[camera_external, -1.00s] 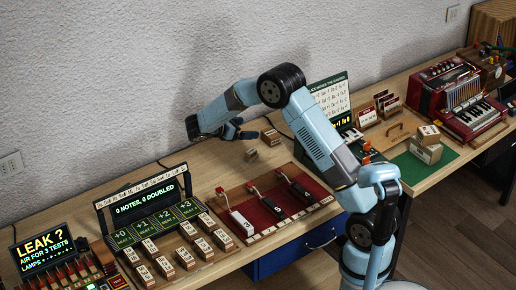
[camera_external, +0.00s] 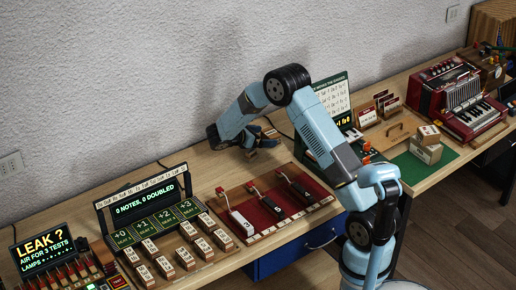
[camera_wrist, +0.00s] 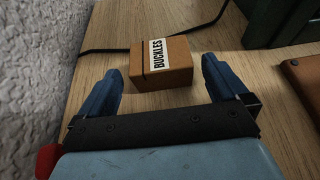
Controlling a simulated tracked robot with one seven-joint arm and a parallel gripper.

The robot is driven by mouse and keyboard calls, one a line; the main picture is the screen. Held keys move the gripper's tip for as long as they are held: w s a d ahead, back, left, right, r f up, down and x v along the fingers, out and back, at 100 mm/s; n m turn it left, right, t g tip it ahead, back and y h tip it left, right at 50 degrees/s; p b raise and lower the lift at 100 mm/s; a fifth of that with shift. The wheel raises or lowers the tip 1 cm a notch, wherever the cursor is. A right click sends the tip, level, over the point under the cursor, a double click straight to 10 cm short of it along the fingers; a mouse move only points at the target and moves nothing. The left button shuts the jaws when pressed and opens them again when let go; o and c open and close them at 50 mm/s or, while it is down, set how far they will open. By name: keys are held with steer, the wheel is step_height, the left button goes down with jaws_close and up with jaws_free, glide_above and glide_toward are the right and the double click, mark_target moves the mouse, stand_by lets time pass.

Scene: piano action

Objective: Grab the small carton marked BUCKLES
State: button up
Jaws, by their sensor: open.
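The small brown carton marked BUCKLES (camera_wrist: 178,52) sits on the wooden bench top in the wrist view, with a white label across its top and a dark band. My gripper (camera_wrist: 160,70) is open, with one blue finger on each side of the carton's near part. Gaps show between both fingers and the carton, so it is not held. In the external view my gripper (camera_external: 259,141) is low over the bench near the wall and hides most of the carton there.
A black cable (camera_wrist: 213,22) runs behind the carton. A dark green object (camera_wrist: 280,22) and a brown edge (camera_wrist: 304,75) lie to its right. The wall (camera_wrist: 35,70) is close on the left. The red-topped lever board (camera_external: 262,214) stands in front of my gripper.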

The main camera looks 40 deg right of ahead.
mark_target(273, 135)
steer(key=x, duration=0.5)
steer(key=shift+s+d+r, duration=0.1)
steer(key=shift+r, duration=0.15)
steer(key=c, duration=1)
